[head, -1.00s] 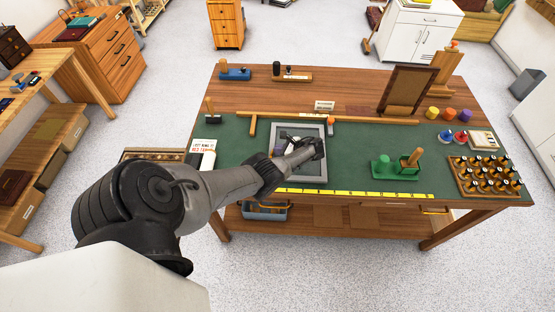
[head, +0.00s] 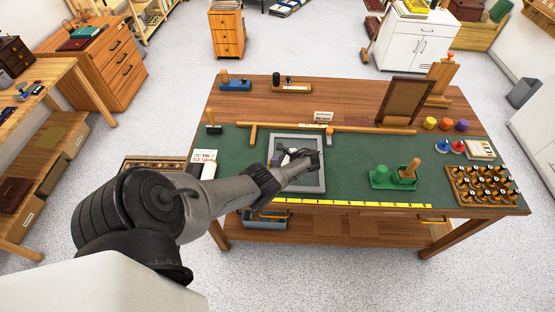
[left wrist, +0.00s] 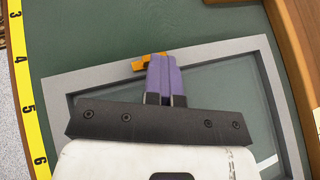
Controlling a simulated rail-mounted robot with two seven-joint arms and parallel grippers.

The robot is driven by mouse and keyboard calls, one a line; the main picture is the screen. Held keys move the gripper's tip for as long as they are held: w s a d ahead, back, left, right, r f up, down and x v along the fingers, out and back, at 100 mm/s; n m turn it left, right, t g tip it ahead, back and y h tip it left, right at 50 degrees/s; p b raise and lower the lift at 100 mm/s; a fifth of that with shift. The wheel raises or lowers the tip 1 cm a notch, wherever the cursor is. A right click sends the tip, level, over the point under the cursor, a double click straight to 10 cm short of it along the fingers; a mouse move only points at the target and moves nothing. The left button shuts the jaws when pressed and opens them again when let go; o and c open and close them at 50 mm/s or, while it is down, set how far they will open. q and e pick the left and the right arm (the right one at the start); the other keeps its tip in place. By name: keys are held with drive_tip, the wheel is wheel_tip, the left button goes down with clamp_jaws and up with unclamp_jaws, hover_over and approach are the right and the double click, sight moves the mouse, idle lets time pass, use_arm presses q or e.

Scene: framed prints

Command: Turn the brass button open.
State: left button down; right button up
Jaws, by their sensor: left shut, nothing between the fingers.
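A grey picture frame (head: 298,190) lies flat on the green mat of the workbench; it also shows in the left wrist view (left wrist: 215,50). The brass button (left wrist: 139,64) is a small orange-gold piece on the frame's far bar in the left wrist view. My left gripper (left wrist: 163,58) has its purple fingers pressed together, empty, with their tips overlapping the button in that view. I cannot tell whether they touch it. My right gripper is out of view.
A yellow ruler strip (head: 350,203) runs along the bench's front edge. A wooden T-square (head: 375,130) lies behind the frame. The mat between frame and cups is clear.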

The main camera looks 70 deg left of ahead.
use_arm(q)
drive_tip(key=shift+s+f, duration=0.1)
drive_tip(key=shift+f, duration=0.05)
drive_tip(key=shift+w+d+f+b, duration=0.15)
drive_tip(key=shift+w+d+b, duration=0.05)
drive_tip(key=shift+w+b, duration=0.25)
drive_tip(key=w+b, duration=0.1)
drive_tip(key=w+d, duration=0.1)
drive_tip(key=w, duration=0.1)
drive_tip(key=shift+b, duration=0.4)
drive_tip(key=w+d+r, duration=0.1)
drive_tip(key=w+r, duration=0.1)
drive_tip(key=w+d+r+b, duration=0.1)
drive_tip(key=w, duration=0.2)
drive_tip(key=w+d+r, duration=0.1)
drive_tip(key=w+r, duration=0.1)
drive_tip(key=w, duration=0.1)
drive_tip(key=shift+w+r+b, duration=0.1)
drive_tip(key=shift+r+b, duration=0.2)
drive_tip(key=shift+b, duration=0.05)
drive_tip(key=shift+n, duration=0.3)
